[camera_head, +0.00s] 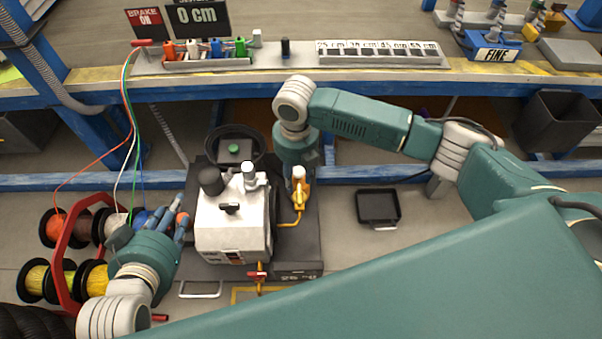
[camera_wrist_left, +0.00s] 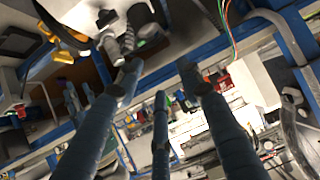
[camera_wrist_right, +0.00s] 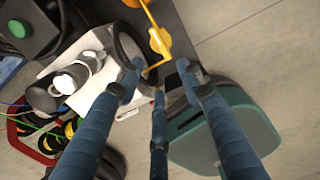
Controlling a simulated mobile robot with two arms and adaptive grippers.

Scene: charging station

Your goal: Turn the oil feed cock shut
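A white machine (camera_head: 233,222) stands on a dark base, with a yellow pipe at its right side. A yellow cock-like fitting (camera_head: 300,195) sits on that pipe below a white cap; it also shows in the right wrist view (camera_wrist_right: 159,41). A red-handled fitting (camera_head: 257,276) is at the machine's front; I cannot tell from labels which is the oil feed cock. My right gripper (camera_wrist_right: 160,80) is open and empty, its fingertips close to the yellow fitting without visible contact. My left gripper (camera_head: 176,218) is open and empty, left of the machine; its fingers spread in the left wrist view (camera_wrist_left: 160,85).
Wire spools on a red stand (camera_head: 70,235) lie beside my left gripper. A black tray (camera_head: 378,207) is on the floor to the right. A blue-edged bench (camera_head: 400,88) with connectors runs behind. A dark bin (camera_head: 563,118) stands at right.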

